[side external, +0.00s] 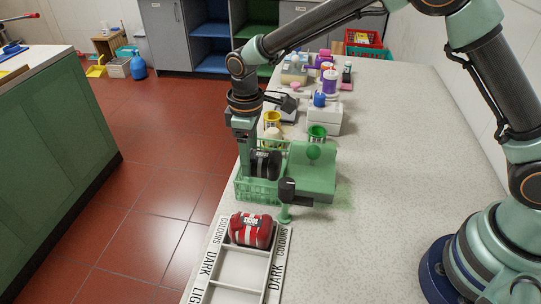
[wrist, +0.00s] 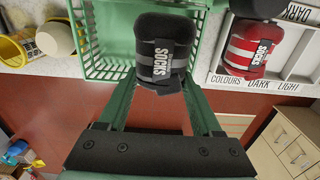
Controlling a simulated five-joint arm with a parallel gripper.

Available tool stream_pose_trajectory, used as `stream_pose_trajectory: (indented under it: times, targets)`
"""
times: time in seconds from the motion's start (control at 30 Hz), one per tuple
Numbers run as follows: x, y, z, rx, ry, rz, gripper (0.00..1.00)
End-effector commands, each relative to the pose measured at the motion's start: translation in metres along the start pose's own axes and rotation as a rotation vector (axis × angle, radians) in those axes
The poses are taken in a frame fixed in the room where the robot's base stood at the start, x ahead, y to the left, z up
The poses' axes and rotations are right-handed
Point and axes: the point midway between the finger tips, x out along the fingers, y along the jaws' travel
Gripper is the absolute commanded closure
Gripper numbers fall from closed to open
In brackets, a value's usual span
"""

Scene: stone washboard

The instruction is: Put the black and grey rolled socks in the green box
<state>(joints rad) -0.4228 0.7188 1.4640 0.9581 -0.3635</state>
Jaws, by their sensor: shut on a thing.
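The black and grey rolled socks (side external: 265,164) are gripped at my gripper (side external: 250,160), at the left part of the green box (side external: 256,196). The roll is black with a grey band and the word SOCKS. In the wrist view the roll (wrist: 165,42) sits between the two green fingers of my gripper (wrist: 163,88). The mesh wall of the green box (wrist: 104,45) shows behind and left of it. The roll is around rim height; I cannot tell whether it touches the box floor.
A white divided tray (side external: 243,265) labelled COLOURS, DARK and LIGHT stands in front of the box, with red rolled socks (side external: 251,230) in one compartment. A dark-headed green fixture (side external: 287,190) stands at the box's near side. Cups and bottles crowd behind; the counter to the right is clear.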

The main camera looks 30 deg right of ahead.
Motion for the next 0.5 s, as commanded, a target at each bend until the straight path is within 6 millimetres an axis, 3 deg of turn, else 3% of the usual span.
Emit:
stream_pose_trajectory:
  times: [0.3, 0.5]
  targets:
    - [0.032, -0.001, 0.001, 0.000, -0.003, -0.001, 0.89]
    - [0.044, -0.001, 0.000, 0.000, -0.002, -0.001, 0.89]
